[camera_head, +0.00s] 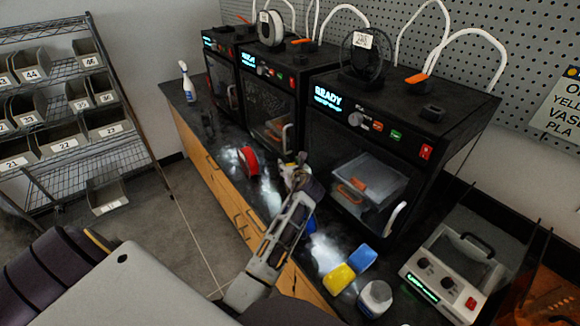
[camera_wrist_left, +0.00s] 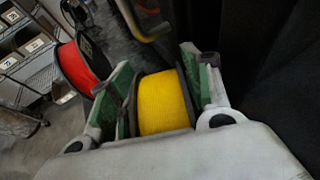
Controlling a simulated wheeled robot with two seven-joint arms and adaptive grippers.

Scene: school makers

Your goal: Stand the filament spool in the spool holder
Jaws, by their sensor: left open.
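My left gripper (camera_head: 292,178) reaches over the dark counter in front of the printers. In the left wrist view its green-padded fingers (camera_wrist_left: 158,68) are open, one on each side of a yellow filament spool (camera_wrist_left: 162,105) with dark flanges. I cannot tell whether the pads touch it. In the head view the gripper mostly hides this spool. A red spool (camera_head: 248,162) stands on the counter beyond the gripper; it also shows in the left wrist view (camera_wrist_left: 77,68). I cannot make out which thing is the spool holder. My right gripper is not in view.
Black printers (camera_head: 385,130) line the back of the counter, with spools on top (camera_head: 362,50). A spray bottle (camera_head: 188,85) stands at the far end.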

